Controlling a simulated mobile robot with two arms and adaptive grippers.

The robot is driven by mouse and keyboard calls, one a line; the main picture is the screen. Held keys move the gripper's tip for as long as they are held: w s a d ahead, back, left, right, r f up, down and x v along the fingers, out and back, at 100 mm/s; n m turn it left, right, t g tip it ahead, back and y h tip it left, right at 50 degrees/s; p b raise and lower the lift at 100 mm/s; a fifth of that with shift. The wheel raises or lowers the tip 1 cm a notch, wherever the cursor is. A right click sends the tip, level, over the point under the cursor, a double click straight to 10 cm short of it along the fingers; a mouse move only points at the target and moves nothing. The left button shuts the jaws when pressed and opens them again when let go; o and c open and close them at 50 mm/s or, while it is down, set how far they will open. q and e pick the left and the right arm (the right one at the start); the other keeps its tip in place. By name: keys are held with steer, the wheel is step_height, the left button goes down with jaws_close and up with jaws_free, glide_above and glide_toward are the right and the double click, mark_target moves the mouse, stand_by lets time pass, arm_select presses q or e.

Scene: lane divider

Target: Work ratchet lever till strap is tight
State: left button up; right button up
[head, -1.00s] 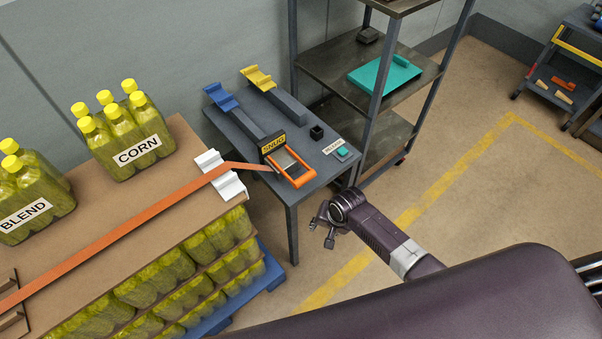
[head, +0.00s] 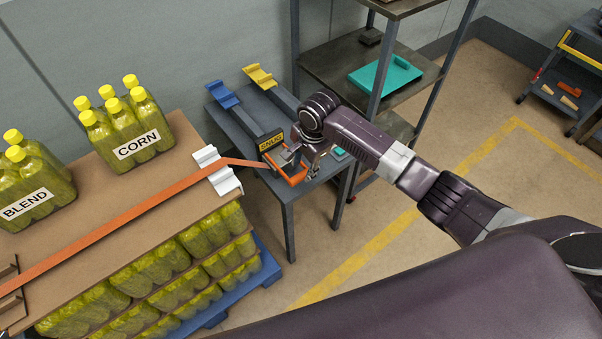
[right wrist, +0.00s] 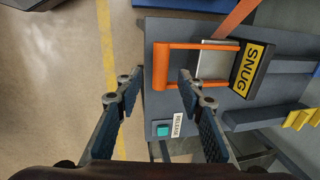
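The ratchet's orange lever handle (head: 292,181) is on the grey bench beside a yellow SNUG sign (head: 271,142). In the right wrist view the orange lever (right wrist: 161,66) is a U-shaped bar. My right gripper (right wrist: 158,77) is open there, with one fingertip on each side of the bar; I cannot tell whether either touches it. In the head view my right gripper (head: 302,160) is over the lever and partly hides it. The orange strap (head: 120,220) runs from the ratchet over a white edge guard (head: 217,172) and across the pallet load. My left gripper is not in view.
A teal release button (right wrist: 162,130) is on the bench near the lever. Blue (head: 222,94) and yellow (head: 260,76) brackets stand at the bench's back. A shelf rack (head: 345,70) is behind. Bottle packs (head: 130,125) sit on the load.

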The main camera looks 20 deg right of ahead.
mark_target(301, 175)
steer(key=shift+w+a+f, duration=0.1)
steer(key=shift+w+f, duration=0.05)
steer(key=shift+f, duration=0.65)
steer(key=shift+w+a+f, duration=0.1)
steer(key=shift+w+f, duration=0.1)
steer(key=shift+f, duration=0.6)
steer(key=shift+w+f, duration=0.15)
steer(key=shift+f, duration=0.65)
jaws_close()
